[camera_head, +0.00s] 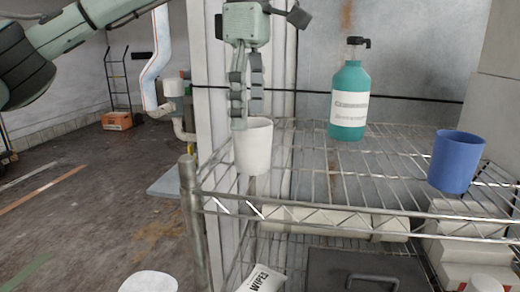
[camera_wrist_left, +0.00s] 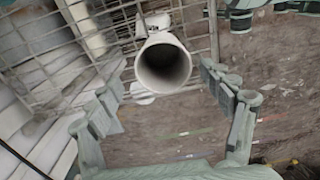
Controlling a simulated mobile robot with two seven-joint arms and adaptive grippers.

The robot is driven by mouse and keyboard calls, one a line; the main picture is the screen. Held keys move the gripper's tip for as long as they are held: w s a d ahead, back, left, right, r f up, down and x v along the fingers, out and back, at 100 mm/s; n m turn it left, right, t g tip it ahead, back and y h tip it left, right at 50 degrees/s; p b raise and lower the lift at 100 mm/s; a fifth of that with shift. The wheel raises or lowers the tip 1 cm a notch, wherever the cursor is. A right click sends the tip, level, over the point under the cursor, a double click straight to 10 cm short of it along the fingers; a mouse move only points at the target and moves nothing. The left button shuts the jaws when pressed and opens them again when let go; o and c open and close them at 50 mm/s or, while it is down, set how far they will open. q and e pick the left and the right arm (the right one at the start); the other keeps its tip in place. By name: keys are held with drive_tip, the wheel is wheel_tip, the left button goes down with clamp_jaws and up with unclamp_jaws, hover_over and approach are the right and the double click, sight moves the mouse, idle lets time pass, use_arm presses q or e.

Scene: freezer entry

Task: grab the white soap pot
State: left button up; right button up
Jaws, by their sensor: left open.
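The white soap pot (camera_head: 253,150) is a plain, open-topped white cup at the left end of the wire rack's upper shelf. My left gripper (camera_head: 246,108) points down from above, with its fingers at the pot's back left rim. In the left wrist view the pot (camera_wrist_left: 163,65) shows its dark, open mouth between the two spread fingers of the left gripper (camera_wrist_left: 160,84). The gripper is open and holds nothing. I cannot tell whether a finger touches the rim. My right gripper is not in view.
A teal pump bottle (camera_head: 349,103) stands farther back on the shelf (camera_head: 330,190), and a blue cup (camera_head: 456,161) stands at right. A metal post (camera_head: 190,205) rises at the rack's left front corner. A wipes pack (camera_head: 262,279) lies below. Open floor (camera_head: 110,200) extends left.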

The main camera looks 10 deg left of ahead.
sight(253, 146)
use_arm(q)
drive_tip(key=f, duration=0.5)
drive_tip(key=shift+s+d+f, duration=0.3)
drive_tip(key=shift+s+f, duration=0.05)
drive_tip(key=shift+f, duration=0.4)
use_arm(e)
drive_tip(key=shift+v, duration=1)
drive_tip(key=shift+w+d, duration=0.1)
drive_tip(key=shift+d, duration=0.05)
use_arm(q)
drive_tip(key=c, duration=1.3)
drive_tip(key=shift+r, duration=0.15)
